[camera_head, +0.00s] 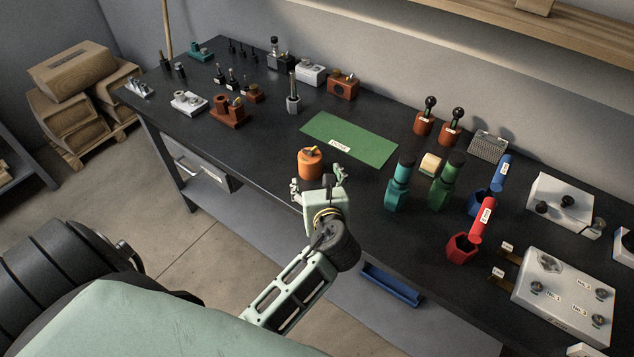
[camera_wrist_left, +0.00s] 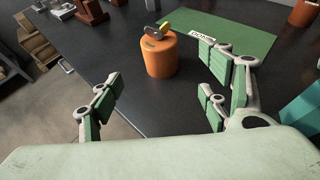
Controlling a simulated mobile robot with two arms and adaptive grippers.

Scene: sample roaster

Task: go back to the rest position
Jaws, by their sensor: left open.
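My left gripper (camera_head: 319,187) is open and empty. It hangs over the front edge of the dark bench (camera_head: 262,150), just in front of an orange cylinder (camera_head: 311,165) with a dark and yellow piece on top. In the left wrist view the open fingers (camera_wrist_left: 160,100) stand apart, and the orange cylinder (camera_wrist_left: 159,56) stands upright beyond them, clear of both. A green mat (camera_head: 350,139) with a white label lies behind the cylinder. My right gripper is not in view.
A blue tray (camera_head: 392,284) sits below the bench edge. Open floor (camera_head: 190,255) lies left of my arm.

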